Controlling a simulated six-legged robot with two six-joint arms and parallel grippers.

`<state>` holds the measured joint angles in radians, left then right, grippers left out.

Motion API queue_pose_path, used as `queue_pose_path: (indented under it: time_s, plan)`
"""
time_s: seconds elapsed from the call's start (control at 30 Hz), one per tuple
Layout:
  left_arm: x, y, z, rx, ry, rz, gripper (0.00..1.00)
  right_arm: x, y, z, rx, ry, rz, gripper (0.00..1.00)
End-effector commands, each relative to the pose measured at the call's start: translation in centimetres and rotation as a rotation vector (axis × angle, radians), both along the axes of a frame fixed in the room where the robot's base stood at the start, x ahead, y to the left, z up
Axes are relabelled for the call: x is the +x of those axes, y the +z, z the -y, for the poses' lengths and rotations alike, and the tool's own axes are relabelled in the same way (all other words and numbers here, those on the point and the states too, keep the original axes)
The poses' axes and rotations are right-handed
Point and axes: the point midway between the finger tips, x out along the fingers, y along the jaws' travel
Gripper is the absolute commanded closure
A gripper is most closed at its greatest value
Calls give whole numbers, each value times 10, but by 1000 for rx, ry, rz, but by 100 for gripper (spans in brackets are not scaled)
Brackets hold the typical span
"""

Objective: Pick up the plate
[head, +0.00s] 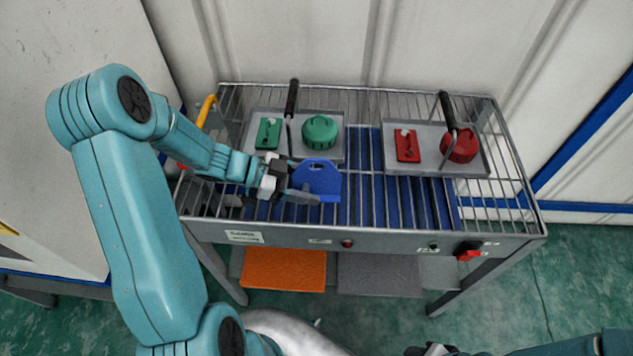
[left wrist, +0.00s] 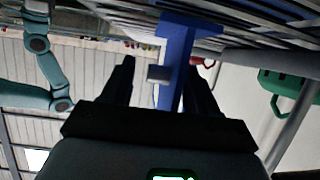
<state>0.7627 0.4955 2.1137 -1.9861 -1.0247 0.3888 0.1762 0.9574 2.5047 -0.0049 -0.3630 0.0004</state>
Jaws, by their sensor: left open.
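A blue plate (head: 317,177) with a hole near its top stands on the slatted table, left of the middle. My left gripper (head: 301,194) is at the plate's lower left side, with its jaws open. In the left wrist view the blue plate (left wrist: 177,62) shows edge-on between the two dark fingers (left wrist: 163,88), closer to the right one; whether either touches it I cannot tell. A small grey block shows beside the plate there. Part of my right gripper (head: 432,349) shows at the bottom edge of the head view; its jaws are not clear.
A left tray (head: 257,145) holds a green block (head: 268,134) and a green round part (head: 320,132). A right tray (head: 432,166) holds a red block (head: 407,145) and a red round part (head: 460,146). Black-handled hooks stand at both trays. Blue slats between them are clear.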

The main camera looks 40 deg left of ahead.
Motion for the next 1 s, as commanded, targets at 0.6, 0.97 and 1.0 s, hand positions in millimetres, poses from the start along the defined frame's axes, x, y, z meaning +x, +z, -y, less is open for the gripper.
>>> queue_pose_path:
  time_s: [0.6,0.97,1.0]
  plan:
    - [1,1,0,-1,-1,3,100,0,0,0,0,0,0,57]
    - [1,18,0,1,-1,7,100,0,2,0,0,0,0,57]
    - [1,24,0,1,-2,7,100,0,3,0,0,0,0,57]
